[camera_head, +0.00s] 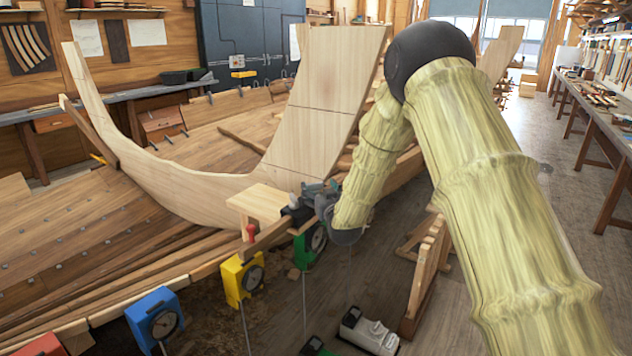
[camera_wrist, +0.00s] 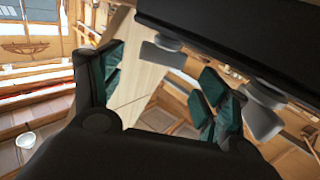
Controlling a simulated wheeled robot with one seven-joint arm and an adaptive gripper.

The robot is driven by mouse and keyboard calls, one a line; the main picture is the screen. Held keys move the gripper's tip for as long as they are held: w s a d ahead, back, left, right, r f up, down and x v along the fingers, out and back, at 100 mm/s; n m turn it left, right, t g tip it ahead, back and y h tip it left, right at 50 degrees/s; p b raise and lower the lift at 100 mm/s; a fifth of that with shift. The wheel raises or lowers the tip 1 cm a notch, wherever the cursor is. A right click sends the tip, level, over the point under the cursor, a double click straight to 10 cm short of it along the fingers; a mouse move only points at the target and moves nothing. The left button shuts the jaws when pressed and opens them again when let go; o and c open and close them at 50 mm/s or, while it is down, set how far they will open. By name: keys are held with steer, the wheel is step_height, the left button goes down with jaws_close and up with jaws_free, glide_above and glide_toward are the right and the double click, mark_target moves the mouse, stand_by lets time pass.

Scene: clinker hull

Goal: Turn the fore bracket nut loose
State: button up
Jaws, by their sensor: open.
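My gripper (camera_head: 308,198) is at the hull's edge beside a pale wooden bracket (camera_head: 262,203), left of my bent arm in the head view. A small grey knob-like part (camera_head: 294,201) shows right at the jaws. A red knob (camera_head: 251,233) stands on the bracket's wooden bar, left of the gripper. I cannot tell which of these is the nut. In the wrist view the green-padded fingers (camera_wrist: 165,88) are apart, with a pale plank (camera_wrist: 136,72) beyond them. No nut is clearly seen between them.
Yellow (camera_head: 242,277), blue (camera_head: 155,318) and green (camera_head: 309,245) dial boxes line the hull's edge. A tall pale stem plank (camera_head: 325,95) rises behind the gripper. A wooden trestle (camera_head: 430,275) stands right of it. The floor farther right is open.

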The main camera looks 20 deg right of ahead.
mark_target(315, 184)
steer(key=shift+w+d+p, duration=0.1)
steer(key=shift+w+p, duration=0.45)
steer(key=shift+w, duration=1.35)
steer(key=c, duration=1)
